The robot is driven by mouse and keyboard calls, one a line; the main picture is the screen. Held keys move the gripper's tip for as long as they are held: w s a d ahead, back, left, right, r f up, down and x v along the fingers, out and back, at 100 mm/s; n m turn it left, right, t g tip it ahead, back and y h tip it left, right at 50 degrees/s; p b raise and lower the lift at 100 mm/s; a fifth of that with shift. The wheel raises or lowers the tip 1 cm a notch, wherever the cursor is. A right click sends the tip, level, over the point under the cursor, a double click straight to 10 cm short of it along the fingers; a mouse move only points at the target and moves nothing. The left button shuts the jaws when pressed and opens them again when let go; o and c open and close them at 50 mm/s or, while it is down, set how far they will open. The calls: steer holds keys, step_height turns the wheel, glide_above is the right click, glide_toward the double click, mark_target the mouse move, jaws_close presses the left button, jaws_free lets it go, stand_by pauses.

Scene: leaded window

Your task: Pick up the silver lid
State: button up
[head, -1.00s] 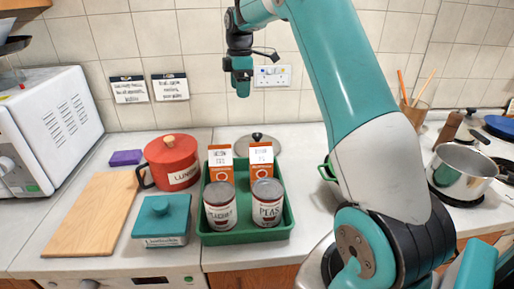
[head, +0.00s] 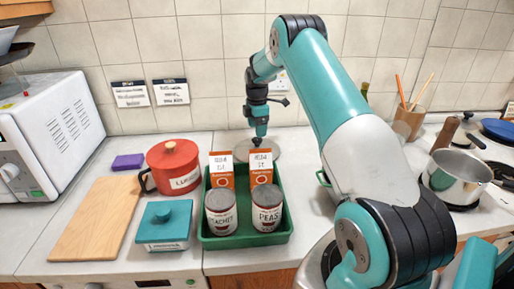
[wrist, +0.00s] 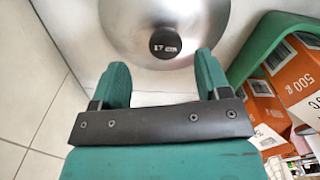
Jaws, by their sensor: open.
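The silver lid (head: 240,151) lies on the counter behind the green tray, near the tiled wall. In the wrist view the lid (wrist: 120,30) is a shiny round disc with a black knob (wrist: 165,43) marked "17 cm". My gripper (head: 261,133) is over the lid in the head view and hides its knob there. In the wrist view my gripper (wrist: 160,75) is open and empty, its two teal fingers apart. The knob shows just beyond the fingertips, roughly centred between them. I cannot tell the exact height of the fingers above the lid.
A green tray (head: 205,228) holds two orange cartons (head: 221,172) and two cans (head: 221,212) right in front of the lid. A red pot (head: 173,166) stands to the left. The tiled wall (head: 215,70) is close behind. Counter to the right of the lid is clear.

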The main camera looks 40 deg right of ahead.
mark_target(257, 140)
steer(key=f+p, duration=0.1)
steer(key=f, duration=0.1)
steer(key=f+p, duration=0.1)
steer(key=f, duration=0.1)
steer(key=shift+s+a+f+p, duration=0.1)
steer(key=shift+s+a+p, duration=0.15)
steer(key=shift+a+p, duration=0.05)
steer(key=shift+f, duration=0.55)
steer(key=c, duration=1.1)
